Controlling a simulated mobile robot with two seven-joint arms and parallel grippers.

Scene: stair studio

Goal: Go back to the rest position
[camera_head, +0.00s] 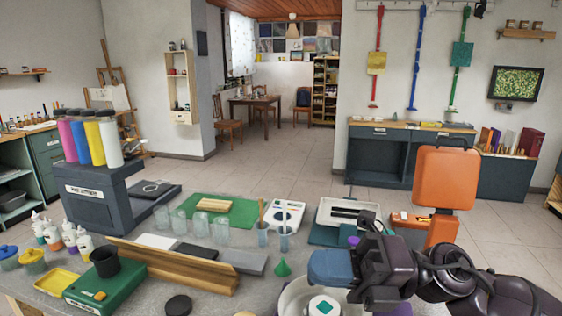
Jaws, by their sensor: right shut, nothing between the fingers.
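My right arm comes in from the lower right, and its dark gripper (352,270) is over the front right part of the worktable (250,290). The gripper is shut and holds nothing. It is above or beside a pale round bowl or pan (290,301), part of which is hidden by the gripper and the frame edge. A blue block-like part (330,267) shows at the gripper's left end; I cannot tell whether it belongs to the gripper. My left gripper is not in view.
The table is crowded: clear cups (220,231), a green mat (233,216), a wooden moulding (175,266), a green scale (104,289), a white scale (284,213) and several bottles. An orange machine (446,178) stands behind my arm. Open floor (500,225) lies beyond, at the right.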

